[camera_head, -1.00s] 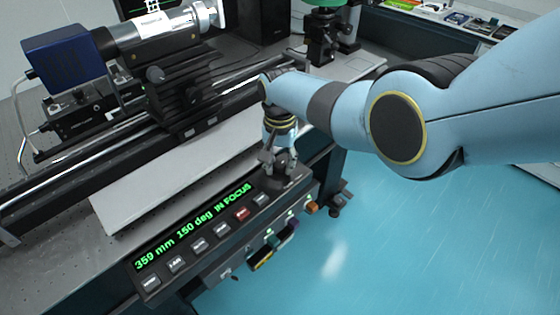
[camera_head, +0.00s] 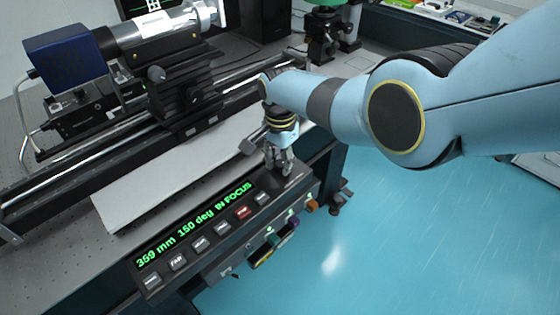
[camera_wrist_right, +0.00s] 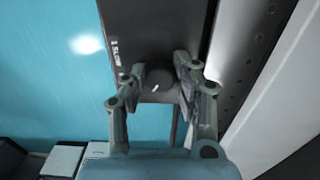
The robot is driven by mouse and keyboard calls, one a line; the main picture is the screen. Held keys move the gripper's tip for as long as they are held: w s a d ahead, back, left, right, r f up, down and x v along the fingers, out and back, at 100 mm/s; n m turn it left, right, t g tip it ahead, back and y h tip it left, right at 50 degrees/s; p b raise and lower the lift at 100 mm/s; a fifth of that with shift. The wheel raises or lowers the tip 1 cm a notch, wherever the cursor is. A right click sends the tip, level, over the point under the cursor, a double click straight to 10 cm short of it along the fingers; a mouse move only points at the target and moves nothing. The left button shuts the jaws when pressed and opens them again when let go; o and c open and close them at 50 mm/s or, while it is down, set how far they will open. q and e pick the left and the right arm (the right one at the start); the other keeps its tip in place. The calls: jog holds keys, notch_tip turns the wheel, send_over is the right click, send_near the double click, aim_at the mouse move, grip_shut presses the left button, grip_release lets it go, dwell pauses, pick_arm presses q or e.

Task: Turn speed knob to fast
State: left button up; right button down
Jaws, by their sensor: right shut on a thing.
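The dark round speed knob (camera_wrist_right: 158,78) sits near the end of the control panel (camera_head: 205,238), with a short white mark on its face. In the right wrist view my right gripper (camera_wrist_right: 160,74) has a finger on each side of the knob and is shut on it. In the head view my right gripper (camera_head: 279,170) points down at the panel's right end, and its fingers hide the knob. Small white lettering shows on the panel beyond the knob, too small to read surely. My left gripper is not in view.
A row of buttons, one a red button (camera_head: 243,212), lies beside the gripper. A rail with a blue camera (camera_head: 65,57) stands behind. Open blue floor (camera_head: 400,240) lies to the right.

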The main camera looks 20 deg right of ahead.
aim_at(280, 163)
jog(key=shift+w, duration=0.1)
jog(key=c, duration=1)
grip_release()
jog(key=shift+r, duration=0.15)
notch_tip(280, 163, up, 12)
jog(key=shift+f, duration=0.15)
